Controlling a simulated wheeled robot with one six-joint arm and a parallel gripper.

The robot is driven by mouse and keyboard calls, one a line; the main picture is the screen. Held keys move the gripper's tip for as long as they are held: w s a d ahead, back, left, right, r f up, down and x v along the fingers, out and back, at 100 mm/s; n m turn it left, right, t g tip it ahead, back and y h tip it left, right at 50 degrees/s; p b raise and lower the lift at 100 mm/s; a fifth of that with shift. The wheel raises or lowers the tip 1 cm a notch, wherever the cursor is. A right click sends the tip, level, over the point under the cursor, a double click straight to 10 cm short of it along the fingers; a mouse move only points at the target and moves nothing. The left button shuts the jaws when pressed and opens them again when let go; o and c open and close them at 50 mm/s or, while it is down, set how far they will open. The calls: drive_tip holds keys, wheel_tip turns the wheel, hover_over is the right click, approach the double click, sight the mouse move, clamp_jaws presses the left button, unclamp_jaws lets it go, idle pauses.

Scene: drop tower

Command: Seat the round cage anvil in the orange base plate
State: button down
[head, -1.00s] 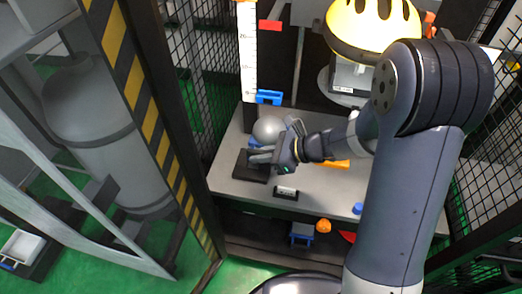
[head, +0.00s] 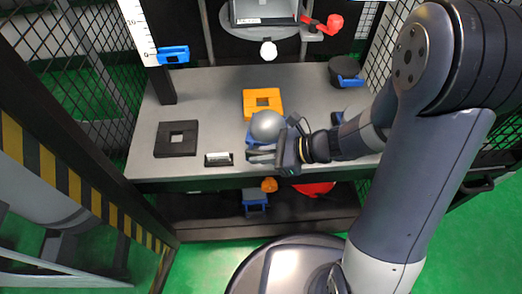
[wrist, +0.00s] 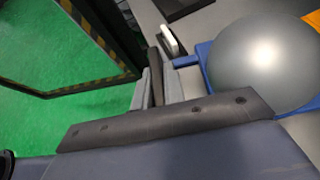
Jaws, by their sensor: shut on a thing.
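A smooth grey ball on a blue base, apparently the round anvil (head: 268,125), shows over the bench in the head view. It also fills the right of the wrist view (wrist: 262,62), with a blue tab reaching toward the fingers. My gripper (head: 262,154) is at its near side, shut on the blue part; the exact grip is partly hidden. The orange base plate (head: 250,107) lies on the bench just behind the ball, with a square opening and nothing in it. A corner of orange shows past the ball in the wrist view.
A black plate (head: 162,139) with a square opening lies left. A black cup (head: 344,70) is back right, a ruler post (head: 138,30) back left.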

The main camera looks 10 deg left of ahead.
drive_tip(key=shift+w+a+f+p, duration=0.2)
drive_tip(key=shift+w+a, duration=0.5)
drive_tip(key=shift+w, duration=1.9)
drive_tip(key=shift+w+a+f+p, duration=0.2)
drive_tip(key=shift+w+a, duration=0.45)
drive_tip(key=shift+w, duration=1.9)
drive_tip(key=shift+w+a+f+p, duration=0.1)
drive_tip(key=shift+w+a+p, duration=0.4)
drive_tip(key=shift+w, duration=2.1)
drive_tip(key=shift+a+f+b, duration=0.15)
drive_tip(key=shift+f+b, duration=1)
drive_tip(key=shift+f, duration=0.2)
drive_tip(key=shift+f, duration=0.15)
drive_tip(key=c, duration=1.4)
unclamp_jaws()
drive_tip(key=shift+s, duration=0.1)
drive_tip(key=shift+c, duration=0.2)
drive_tip(key=shift+o, duration=0.2)
drive_tip(key=shift+s+f, duration=0.1)
drive_tip(key=shift+f, duration=0.05)
drive_tip(key=p+v, duration=0.3)
drive_tip(key=v, duration=0.8)
drive_tip(key=shift+a, duration=0.15)
